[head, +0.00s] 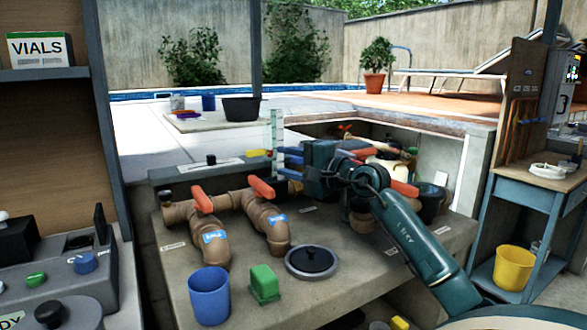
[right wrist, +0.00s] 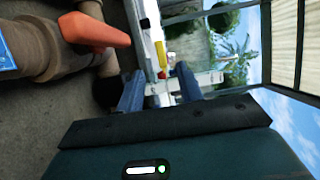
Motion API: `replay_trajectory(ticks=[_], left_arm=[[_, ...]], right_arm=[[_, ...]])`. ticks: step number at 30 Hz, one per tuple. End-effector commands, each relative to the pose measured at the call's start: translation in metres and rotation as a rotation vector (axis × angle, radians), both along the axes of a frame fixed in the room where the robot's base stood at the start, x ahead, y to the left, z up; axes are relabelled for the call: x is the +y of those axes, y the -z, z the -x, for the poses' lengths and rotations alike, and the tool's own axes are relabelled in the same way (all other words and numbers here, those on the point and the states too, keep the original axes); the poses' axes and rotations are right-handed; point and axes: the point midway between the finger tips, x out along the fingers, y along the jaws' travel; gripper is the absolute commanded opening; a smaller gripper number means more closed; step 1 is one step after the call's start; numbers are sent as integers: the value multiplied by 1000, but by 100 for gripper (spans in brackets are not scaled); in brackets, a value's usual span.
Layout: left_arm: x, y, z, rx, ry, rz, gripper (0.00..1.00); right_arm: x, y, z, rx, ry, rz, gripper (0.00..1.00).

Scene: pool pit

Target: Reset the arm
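My right arm reaches in from the lower right of the head view. Its right gripper (head: 284,161) is over the back of the grey slab, pointing left, beside the orange-handled pipes. A clear upright strip with marks (head: 276,135) shows at the fingertips in the head view. I cannot tell whether they touch. My left gripper is in neither view.
Brown pipes (head: 266,222) with an orange handle (head: 262,188) stand close to the right gripper. A blue stand (head: 545,200) is at right.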

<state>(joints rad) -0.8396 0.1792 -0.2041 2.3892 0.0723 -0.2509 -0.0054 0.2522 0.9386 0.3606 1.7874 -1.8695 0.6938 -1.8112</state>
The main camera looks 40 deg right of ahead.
Motion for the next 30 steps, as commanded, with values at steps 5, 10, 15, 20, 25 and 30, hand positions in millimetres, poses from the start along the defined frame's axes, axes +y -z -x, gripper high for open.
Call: replay_trajectory(ticks=[5, 10, 15, 20, 25, 30], left_arm=[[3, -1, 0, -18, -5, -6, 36], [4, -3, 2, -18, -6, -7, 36], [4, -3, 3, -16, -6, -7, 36], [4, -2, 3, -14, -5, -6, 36], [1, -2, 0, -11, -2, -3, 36], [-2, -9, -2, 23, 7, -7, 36]], right_arm=[[-2, 1, 12, 2, 0, 2, 36], [-2, 0, 15, 1, 0, 1, 36], [-2, -1, 14, 0, 0, 1, 36], [-2, 0, 14, 0, 0, 1, 36], [-2, -2, 14, 0, 0, 1, 36], [-2, -26, 14, -1, 0, 2, 36]])
